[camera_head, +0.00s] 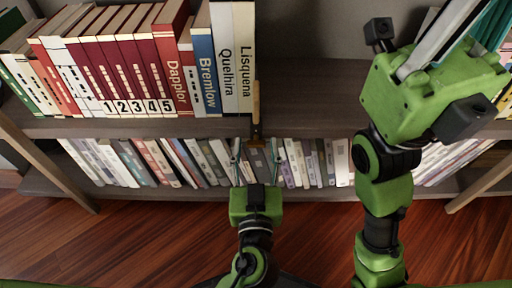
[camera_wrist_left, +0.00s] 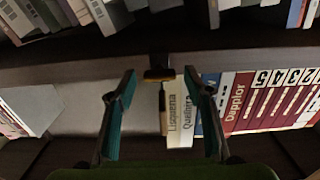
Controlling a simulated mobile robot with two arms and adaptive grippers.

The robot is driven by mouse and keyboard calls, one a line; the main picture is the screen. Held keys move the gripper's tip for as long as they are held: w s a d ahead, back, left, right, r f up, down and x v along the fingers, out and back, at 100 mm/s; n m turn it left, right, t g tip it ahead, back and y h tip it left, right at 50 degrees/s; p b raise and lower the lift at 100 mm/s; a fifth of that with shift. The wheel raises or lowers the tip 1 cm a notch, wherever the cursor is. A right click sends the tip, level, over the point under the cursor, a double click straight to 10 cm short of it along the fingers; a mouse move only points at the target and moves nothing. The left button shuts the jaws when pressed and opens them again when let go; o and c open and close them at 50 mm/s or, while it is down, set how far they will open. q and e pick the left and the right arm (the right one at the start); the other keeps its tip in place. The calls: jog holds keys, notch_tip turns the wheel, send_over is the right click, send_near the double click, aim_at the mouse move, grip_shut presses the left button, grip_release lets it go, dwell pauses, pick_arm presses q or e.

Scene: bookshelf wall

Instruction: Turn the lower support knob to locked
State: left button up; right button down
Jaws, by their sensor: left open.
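A small dark knob with a brownish face (camera_head: 257,138) sits at the front edge of the middle shelf, just below an upright tan strip (camera_head: 255,103). In the left wrist view the knob (camera_wrist_left: 158,74) shows as a dark piece with a brassy edge. I cannot read any locked mark on it. My left gripper (camera_head: 256,158) is open, with its fingers on either side of the knob and a gap on both sides. In the left wrist view the gripper (camera_wrist_left: 160,84) is empty. My right gripper (camera_head: 455,45) is raised at the right, its fingertips cut off.
Large books (camera_head: 130,65) fill the upper left of the middle shelf (camera_head: 310,90), beside a bare stretch. A row of smaller books (camera_head: 165,163) stands on the lower shelf behind my left fingers. Wood floor (camera_head: 150,240) lies in front.

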pick_arm(q)
jog(key=shift+w, duration=0.2)
jog(key=shift+c, duration=0.3)
jog(key=c, duration=1)
jog(key=shift+c, duration=0.2)
